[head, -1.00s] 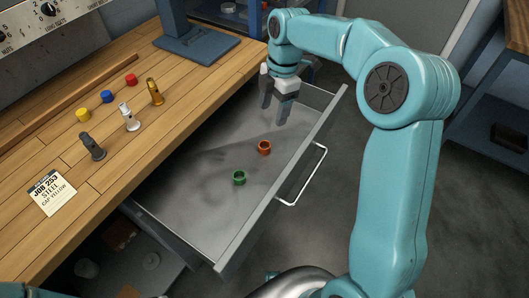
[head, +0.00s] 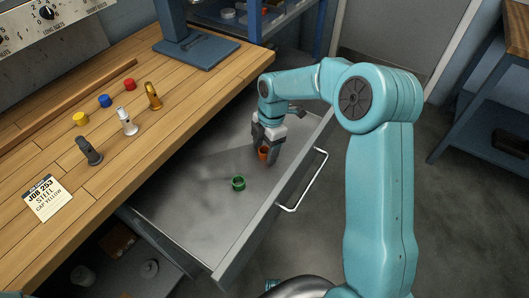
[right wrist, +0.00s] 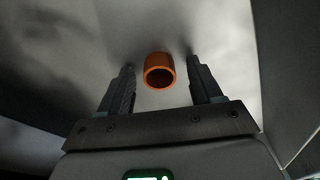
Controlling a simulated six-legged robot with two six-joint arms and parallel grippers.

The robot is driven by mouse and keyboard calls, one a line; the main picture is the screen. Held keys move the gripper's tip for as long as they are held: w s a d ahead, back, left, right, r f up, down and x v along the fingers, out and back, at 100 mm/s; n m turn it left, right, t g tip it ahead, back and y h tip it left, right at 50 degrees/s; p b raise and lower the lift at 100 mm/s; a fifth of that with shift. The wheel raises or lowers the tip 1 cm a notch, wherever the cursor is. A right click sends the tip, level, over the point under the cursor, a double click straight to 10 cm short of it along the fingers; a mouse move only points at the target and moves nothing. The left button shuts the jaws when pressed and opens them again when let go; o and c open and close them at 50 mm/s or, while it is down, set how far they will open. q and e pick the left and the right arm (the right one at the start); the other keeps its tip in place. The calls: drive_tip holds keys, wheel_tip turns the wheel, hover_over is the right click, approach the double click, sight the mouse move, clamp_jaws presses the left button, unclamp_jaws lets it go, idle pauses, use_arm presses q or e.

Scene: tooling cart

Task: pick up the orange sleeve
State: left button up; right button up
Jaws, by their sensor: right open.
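The orange sleeve (head: 263,153) is a short hollow ring in the open drawer. My right gripper (head: 264,157) points down over it, with its fingers on either side of the sleeve. In the right wrist view the sleeve (right wrist: 159,70) lies between the two fingertips (right wrist: 161,75), with a gap on each side, so the jaws are open and apart from it. Part of the sleeve is hidden by the fingers in the head view. My left gripper is not in view.
A green sleeve (head: 238,184) lies nearby in the drawer (head: 190,215). The drawer's front wall and handle (head: 305,180) are to the right. The wooden bench (head: 110,180) holds several pegs, coloured caps and a job card (head: 47,199). The drawer's left part is clear.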

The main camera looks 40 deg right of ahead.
drive_tip(key=c, duration=1.1)
